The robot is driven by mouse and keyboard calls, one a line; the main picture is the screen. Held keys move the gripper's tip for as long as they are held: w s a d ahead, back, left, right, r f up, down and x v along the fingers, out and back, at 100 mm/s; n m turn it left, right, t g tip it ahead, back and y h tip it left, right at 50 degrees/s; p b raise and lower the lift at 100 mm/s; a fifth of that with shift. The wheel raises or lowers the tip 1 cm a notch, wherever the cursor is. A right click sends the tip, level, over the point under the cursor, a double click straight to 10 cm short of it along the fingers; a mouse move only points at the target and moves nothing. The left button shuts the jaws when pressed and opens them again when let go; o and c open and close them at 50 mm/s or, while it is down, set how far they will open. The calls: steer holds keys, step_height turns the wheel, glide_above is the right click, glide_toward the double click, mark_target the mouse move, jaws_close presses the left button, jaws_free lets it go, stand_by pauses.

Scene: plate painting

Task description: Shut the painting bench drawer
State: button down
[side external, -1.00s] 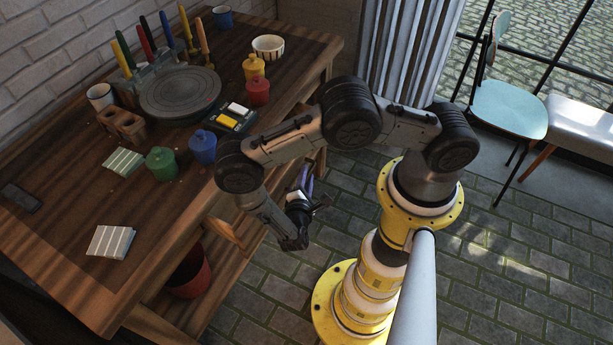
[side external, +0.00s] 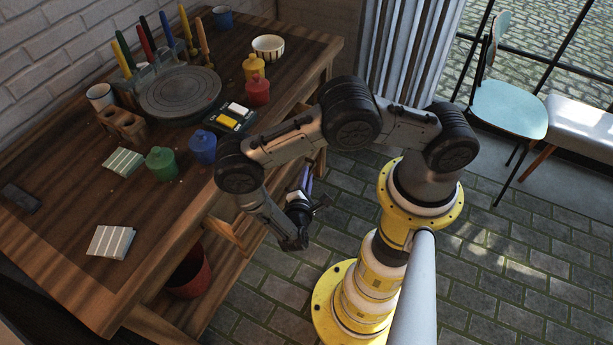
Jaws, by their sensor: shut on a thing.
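The wooden painting bench (side external: 60,255) fills the left of the side external view. Its drawer (side external: 238,232) is under the front edge of the top and appears pulled out toward my arm, partly covered by my forearm. My gripper (side external: 296,222) is low in front of the drawer, below the level of the bench top. It is shut, apparently on the drawer handle, but the fingertips and the handle are hidden by my wrist.
On the bench stand a grey turntable (side external: 180,95), several paint jars such as the green jar (side external: 161,163), tools, cups and striped tiles. A red bucket (side external: 190,275) is below. A blue chair (side external: 508,108) stands far right.

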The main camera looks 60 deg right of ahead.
stand_by(0.7)
steer(key=w, duration=1.4)
steer(key=shift+a, duration=0.1)
steer(key=c, duration=1.2)
jaws_free()
steer(key=shift+o, duration=0.2)
steer(key=shift+s+a+r, duration=0.1)
steer(key=v, duration=1.3)
steer(key=shift+s+a, duration=0.1)
steer(key=shift+a, duration=0.2)
steer(key=shift+r, duration=0.1)
